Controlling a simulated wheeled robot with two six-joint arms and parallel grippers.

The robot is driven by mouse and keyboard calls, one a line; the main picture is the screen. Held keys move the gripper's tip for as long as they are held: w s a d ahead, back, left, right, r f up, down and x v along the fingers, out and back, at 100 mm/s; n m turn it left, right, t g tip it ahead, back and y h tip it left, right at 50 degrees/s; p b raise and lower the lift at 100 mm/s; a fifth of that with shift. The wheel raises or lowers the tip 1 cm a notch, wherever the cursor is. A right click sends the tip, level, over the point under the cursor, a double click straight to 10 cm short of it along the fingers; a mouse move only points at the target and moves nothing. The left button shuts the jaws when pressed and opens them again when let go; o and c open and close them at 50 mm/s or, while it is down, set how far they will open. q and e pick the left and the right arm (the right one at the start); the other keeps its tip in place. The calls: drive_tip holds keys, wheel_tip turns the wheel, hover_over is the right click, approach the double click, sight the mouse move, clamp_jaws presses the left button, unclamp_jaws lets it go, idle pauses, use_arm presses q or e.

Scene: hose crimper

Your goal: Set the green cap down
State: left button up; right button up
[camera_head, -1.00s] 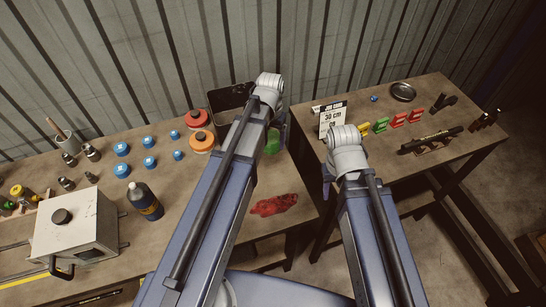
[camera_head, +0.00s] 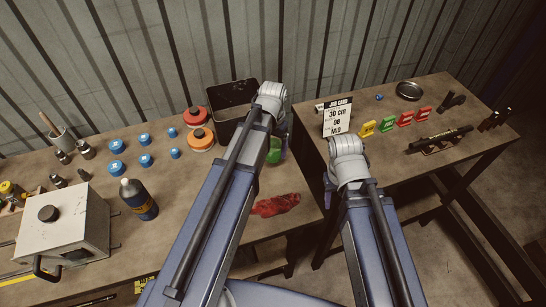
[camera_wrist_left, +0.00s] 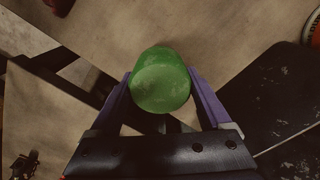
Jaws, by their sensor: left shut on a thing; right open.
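The green cap (camera_head: 275,151) is a rounded green piece, partly hidden behind my left arm in the head view. In the left wrist view the cap (camera_wrist_left: 160,80) sits between the two purple fingers of my left gripper (camera_wrist_left: 160,92), which is shut on it. The cap is over the right end of the left workbench (camera_head: 240,190), near the bench edge. I cannot tell whether it touches the top. My right gripper (camera_head: 329,178) is mostly hidden by its own wrist, near the left edge of the right table (camera_head: 400,165); it is open.
A black open bin (camera_head: 232,92) stands behind the left arm. A red rag (camera_head: 275,205) lies in front of the cap. Red and orange round containers (camera_head: 201,138), blue caps (camera_head: 145,160) and a dark bottle (camera_head: 139,198) are to the left. A job card (camera_head: 337,119) stands on the right table.

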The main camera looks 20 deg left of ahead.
sight(273, 155)
use_arm(q)
drive_tip(key=shift+f+b, duration=1.65)
drive_tip(key=shift+f, duration=0.15)
drive_tip(key=shift+f, duration=0.25)
drive_tip(key=o, duration=1.1)
drive_tip(key=shift+r, duration=0.1)
drive_tip(key=shift+r, duration=0.1)
wheel_tip(273, 155, up, 12)
drive_tip(key=p, duration=1.2)
drive_tip(key=shift+r, duration=0.1)
drive_tip(key=shift+m+y, duration=0.6)
drive_tip(key=shift+m, duration=0.2)
drive_tip(key=s+d, duration=0.3)
drive_tip(key=s, duration=0.1)
drive_tip(key=s+d, duration=0.4)
drive_tip(key=s, duration=0.1)
drive_tip(key=s+d, duration=0.3)
drive_tip(key=s, duration=0.2)
drive_tip(key=shift+s+d, duration=0.15)
drive_tip(key=shift+d, duration=0.1)
